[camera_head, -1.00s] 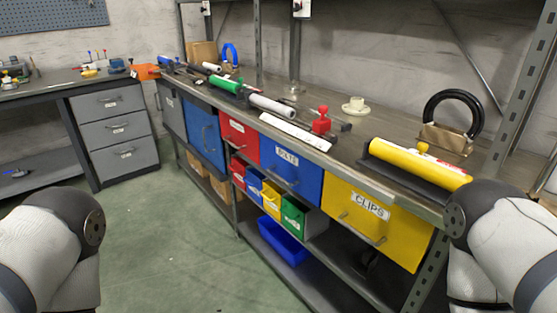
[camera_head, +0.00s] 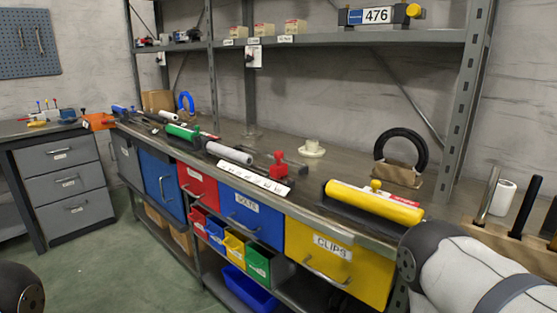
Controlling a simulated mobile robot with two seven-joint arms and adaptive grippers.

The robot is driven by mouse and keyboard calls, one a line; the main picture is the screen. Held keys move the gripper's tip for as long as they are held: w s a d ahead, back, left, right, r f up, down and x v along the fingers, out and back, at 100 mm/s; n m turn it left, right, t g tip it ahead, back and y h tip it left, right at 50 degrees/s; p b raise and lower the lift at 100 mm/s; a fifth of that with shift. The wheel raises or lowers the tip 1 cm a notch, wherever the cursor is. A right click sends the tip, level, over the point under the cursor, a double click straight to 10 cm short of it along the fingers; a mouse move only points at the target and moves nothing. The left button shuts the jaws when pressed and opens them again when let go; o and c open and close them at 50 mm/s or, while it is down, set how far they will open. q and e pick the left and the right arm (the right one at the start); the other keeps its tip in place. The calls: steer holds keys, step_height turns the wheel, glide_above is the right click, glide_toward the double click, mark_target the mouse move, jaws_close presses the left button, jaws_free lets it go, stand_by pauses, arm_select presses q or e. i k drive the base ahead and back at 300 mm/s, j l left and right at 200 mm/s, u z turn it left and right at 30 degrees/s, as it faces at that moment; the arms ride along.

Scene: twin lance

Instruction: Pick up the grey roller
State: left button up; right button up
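Several rollers lie in a row along the workbench. A light grey or whitish roller (camera_head: 230,153) lies near the middle, on a dark holder, between a green roller (camera_head: 182,132) and a red clamp-like tool (camera_head: 278,168). A smaller whitish roller (camera_head: 168,116) lies farther back, beyond the green one. A yellow roller (camera_head: 374,201) lies nearest, at the right. Neither gripper shows; only rounded links of my arms show at the lower left and lower right corners.
A white labelled strip (camera_head: 254,179) lies along the bench's front edge. A cream flanged piece (camera_head: 312,148) and a black ring (camera_head: 402,150) stand behind. Coloured drawers, including a yellow one (camera_head: 334,260), are below. A shelf (camera_head: 350,39) hangs above. Floor at left is clear.

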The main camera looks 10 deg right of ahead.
mark_target(243, 158)
steer(key=i+j, duration=0.2)
steer(key=j, duration=0.15)
steer(key=i+j, duration=0.2)
steer(key=j, duration=0.2)
steer(key=i+j+z, duration=0.1)
steer(key=j, duration=0.25)
steer(key=i+j, duration=0.5)
steer(key=j, duration=0.25)
steer(key=i+j+z, duration=0.1)
steer(key=j, duration=0.25)
steer(key=i+j, duration=0.25)
steer(key=j, duration=0.15)
